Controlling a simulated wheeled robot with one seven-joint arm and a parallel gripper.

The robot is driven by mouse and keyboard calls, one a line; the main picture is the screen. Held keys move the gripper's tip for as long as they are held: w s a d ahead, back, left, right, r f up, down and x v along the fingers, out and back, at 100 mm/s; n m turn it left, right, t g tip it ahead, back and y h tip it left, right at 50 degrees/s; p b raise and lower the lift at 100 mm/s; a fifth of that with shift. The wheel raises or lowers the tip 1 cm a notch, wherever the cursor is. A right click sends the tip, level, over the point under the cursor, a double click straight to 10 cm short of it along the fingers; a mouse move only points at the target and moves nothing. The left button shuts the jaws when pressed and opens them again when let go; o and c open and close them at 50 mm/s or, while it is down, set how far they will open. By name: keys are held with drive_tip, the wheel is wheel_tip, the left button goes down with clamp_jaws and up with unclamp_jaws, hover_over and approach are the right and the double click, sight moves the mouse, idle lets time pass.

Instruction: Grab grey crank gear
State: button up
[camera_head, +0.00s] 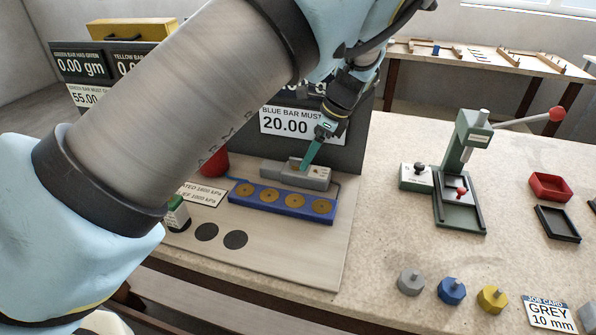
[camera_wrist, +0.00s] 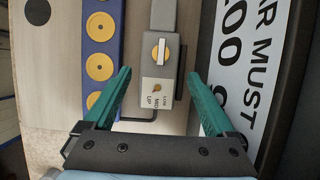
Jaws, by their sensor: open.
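A grey crank gear (camera_head: 410,281) with a small stub on top sits at the front of the table, right of the wooden board, leftmost in a row with a blue one (camera_head: 451,291) and a yellow one (camera_head: 492,298). My gripper (camera_head: 308,158) is far from it, up and to the left, above a grey box (camera_head: 283,173) on the board. In the wrist view my gripper (camera_wrist: 160,74) is open, its green fingers apart on both sides of the grey box (camera_wrist: 163,18) with its knob (camera_wrist: 160,52). Nothing is between the fingers' grip. The grey gear is not in the wrist view.
A blue bar with copper discs (camera_head: 281,202) lies before the grey box. A dark display panel (camera_head: 345,155) stands behind it. A green press (camera_head: 462,165) with a red-tipped lever and small trays (camera_head: 557,225) are at right. A job card (camera_head: 548,314) reads "GREY 10 mm".

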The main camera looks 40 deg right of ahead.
sight(298, 166)
drive_tip(key=shift+w+a+f+p, duration=0.15)
drive_tip(key=shift+w+a+p, duration=0.4)
drive_tip(key=shift+w, duration=0.25)
drive_tip(key=p+x, duration=0.1)
drive_tip(key=x, duration=0.2)
drive_tip(key=shift+f, duration=0.4)
drive_tip(key=shift+w+f, duration=0.1)
drive_tip(key=shift+f, duration=0.3)
clamp_jaws()
